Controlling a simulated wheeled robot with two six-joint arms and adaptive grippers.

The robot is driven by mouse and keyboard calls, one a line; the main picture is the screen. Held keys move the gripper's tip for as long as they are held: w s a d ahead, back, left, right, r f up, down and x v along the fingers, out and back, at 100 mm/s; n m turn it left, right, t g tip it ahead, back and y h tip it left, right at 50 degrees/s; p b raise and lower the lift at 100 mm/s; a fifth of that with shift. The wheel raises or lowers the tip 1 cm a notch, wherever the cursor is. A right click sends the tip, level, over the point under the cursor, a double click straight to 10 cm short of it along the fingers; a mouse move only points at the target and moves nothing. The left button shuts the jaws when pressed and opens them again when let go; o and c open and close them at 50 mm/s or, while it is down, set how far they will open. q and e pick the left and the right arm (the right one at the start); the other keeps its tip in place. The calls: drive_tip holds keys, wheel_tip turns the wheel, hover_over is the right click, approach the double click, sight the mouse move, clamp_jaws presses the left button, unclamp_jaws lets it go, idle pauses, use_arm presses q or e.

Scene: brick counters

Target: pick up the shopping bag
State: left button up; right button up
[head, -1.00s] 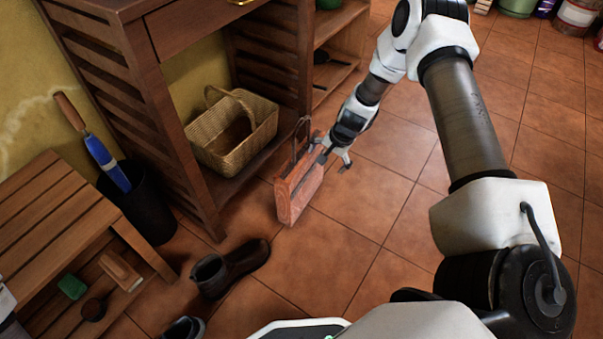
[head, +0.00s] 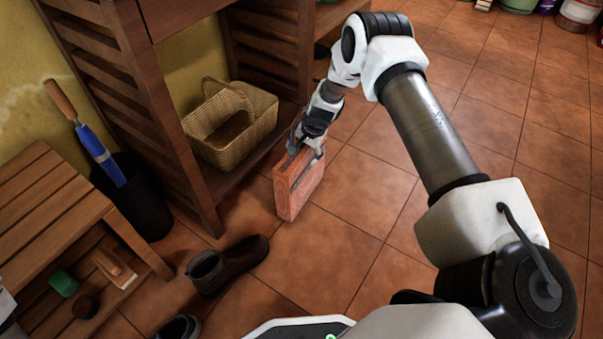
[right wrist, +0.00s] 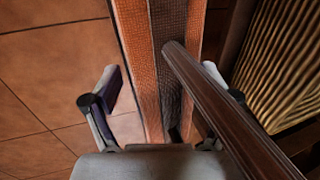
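The shopping bag (head: 298,188) is an orange-red, narrow, upright bag standing on the tiled floor beside the wooden shelf unit. My right gripper (head: 308,152) is at its top. In the right wrist view the bag (right wrist: 130,35) runs between the spread fingers of the right gripper (right wrist: 160,85), with a visible gap at the left finger. A brown bag handle (right wrist: 215,105) crosses in front of the right finger and partly hides it. The right gripper looks open. My left gripper is not in view.
A wicker basket (head: 230,125) sits on the low shelf (head: 248,168) close to the bag. A dark boot (head: 230,264) lies nearer on the floor. A slatted bench (head: 45,210) and a black bin (head: 140,205) with a blue umbrella (head: 100,155) stand left. Floor to the right is clear.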

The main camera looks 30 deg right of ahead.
drive_tip(key=c, duration=1.2)
wheel_tip(320, 180, up, 10)
drive_tip(key=p, duration=0.6)
drive_tip(key=shift+r, duration=0.1)
clamp_jaws()
